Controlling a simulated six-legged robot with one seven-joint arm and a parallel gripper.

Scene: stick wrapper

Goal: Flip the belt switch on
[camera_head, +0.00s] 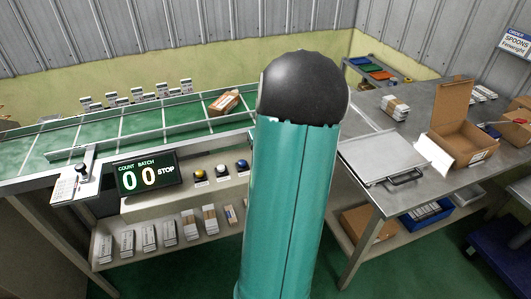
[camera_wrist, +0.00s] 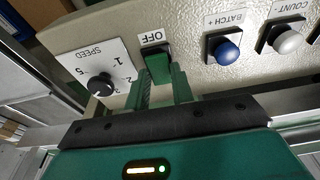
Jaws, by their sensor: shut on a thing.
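The belt switch (camera_wrist: 158,64), a green rocker in a dark frame under an OFF label (camera_wrist: 152,37), is on the beige control panel in the wrist view. My gripper (camera_wrist: 161,78) reaches up to it from below, its two green fingers on either side of the switch's lower part and closed on it. Their exact contact is partly hidden. In the head view my arm covers the gripper and the switch. The counter display (camera_head: 148,176) reads 0 and 0, with STOP beside it.
A speed dial (camera_wrist: 101,86) sits left of the switch; a blue button (camera_wrist: 224,48) and a white button (camera_wrist: 287,40) sit right of it. In the head view, a green belt (camera_head: 130,125) carries a brown packet (camera_head: 224,103). A metal table (camera_head: 423,185) holds an open carton (camera_head: 462,125).

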